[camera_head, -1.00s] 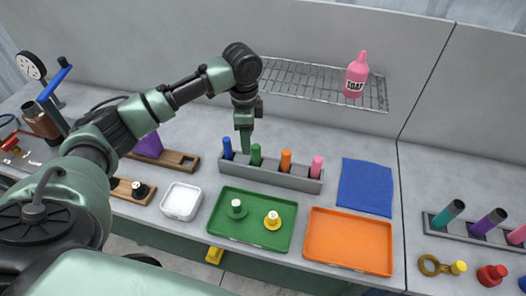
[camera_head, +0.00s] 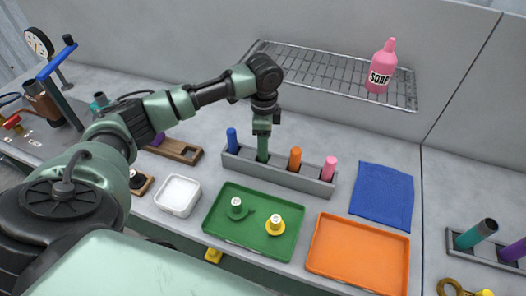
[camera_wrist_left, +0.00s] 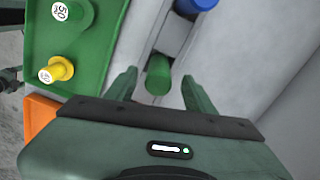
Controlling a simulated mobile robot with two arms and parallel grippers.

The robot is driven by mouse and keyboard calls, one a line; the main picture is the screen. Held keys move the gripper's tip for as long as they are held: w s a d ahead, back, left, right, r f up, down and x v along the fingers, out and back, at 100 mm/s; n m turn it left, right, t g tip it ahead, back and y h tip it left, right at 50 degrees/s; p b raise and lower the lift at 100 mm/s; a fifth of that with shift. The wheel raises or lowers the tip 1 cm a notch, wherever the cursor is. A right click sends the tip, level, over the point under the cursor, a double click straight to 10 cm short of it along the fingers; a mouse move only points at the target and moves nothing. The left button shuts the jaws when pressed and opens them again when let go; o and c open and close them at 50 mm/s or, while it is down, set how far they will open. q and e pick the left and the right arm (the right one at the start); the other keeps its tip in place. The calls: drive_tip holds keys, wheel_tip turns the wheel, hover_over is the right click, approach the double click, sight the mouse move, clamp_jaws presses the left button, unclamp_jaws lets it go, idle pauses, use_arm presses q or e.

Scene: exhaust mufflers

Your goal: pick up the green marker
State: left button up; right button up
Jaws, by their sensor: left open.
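The green marker (camera_wrist_left: 158,76) stands upright in a grey holder (camera_head: 305,182), between a blue marker (camera_head: 232,140) and an orange marker (camera_head: 295,158). My left gripper (camera_head: 263,140) points down at the green marker's slot and hides much of the marker in the head view. In the left wrist view, the open left fingers (camera_wrist_left: 159,80) are on either side of the green marker, with gaps to it. I cannot tell how far down the fingers reach along it. My right gripper is not in view.
A pink marker (camera_head: 330,169) stands at the holder's right end. A green tray (camera_head: 255,240) with two knobbed pieces, an orange tray (camera_head: 358,255) and a white dish (camera_head: 178,195) lie in front. A wire shelf (camera_head: 335,72) with a pink soap bottle (camera_head: 381,70) is behind. A blue cloth (camera_head: 382,196) lies right.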

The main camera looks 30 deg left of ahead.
use_arm(q)
wheel_tip(320, 180, down, 4)
drive_tip(key=shift+s+f+p, duration=0.1)
drive_tip(key=shift+f+p, duration=0.1)
drive_tip(key=shift+p, duration=0.4)
clamp_jaws()
drive_tip(key=shift+r, duration=0.1)
